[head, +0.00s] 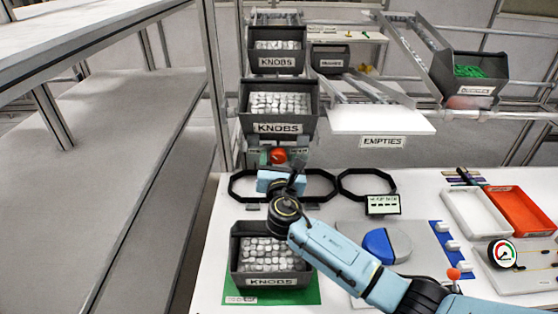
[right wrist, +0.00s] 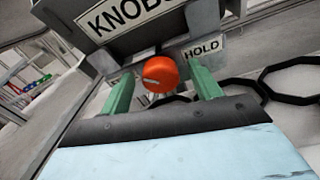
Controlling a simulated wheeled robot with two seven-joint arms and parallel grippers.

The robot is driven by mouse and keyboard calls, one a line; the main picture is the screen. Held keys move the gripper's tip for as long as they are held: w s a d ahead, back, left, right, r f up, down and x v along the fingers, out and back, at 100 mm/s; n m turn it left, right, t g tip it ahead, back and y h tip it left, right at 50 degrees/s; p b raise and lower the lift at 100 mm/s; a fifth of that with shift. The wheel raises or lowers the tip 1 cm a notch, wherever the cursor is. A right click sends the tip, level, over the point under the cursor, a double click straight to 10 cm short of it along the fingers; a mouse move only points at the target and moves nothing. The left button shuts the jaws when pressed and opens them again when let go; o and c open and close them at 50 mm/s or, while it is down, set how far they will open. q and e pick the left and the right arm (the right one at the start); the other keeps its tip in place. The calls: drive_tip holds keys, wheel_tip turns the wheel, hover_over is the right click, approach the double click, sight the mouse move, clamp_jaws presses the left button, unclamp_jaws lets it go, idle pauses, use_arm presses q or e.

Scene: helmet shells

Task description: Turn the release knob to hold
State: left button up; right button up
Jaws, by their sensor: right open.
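The release knob (right wrist: 160,74) is a round orange-red knob with a pale pointer mark, below a KNOBS bin in the right wrist view. A HOLD label (right wrist: 203,48) sits to its upper right. In the head view the knob (head: 279,156) shows under the stacked bins, just beyond my right gripper. My right gripper (right wrist: 162,92) is open, with one green finger on each side of the knob. I cannot tell whether the fingers touch it. In the head view my right arm reaches in from the lower right and its fingertips are mostly hidden. My left gripper is in neither view.
Two KNOBS bins (head: 278,103) are stacked above the knob. Another KNOBS bin (head: 270,254) stands on a green mat (head: 313,290) below my arm. Black octagonal rings (head: 240,187) lie on the table around the gripper. An EMPTIES shelf (head: 380,122) is at the right.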

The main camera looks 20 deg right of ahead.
drive_tip(key=c, duration=1)
drive_tip(key=shift+o, duration=0.2)
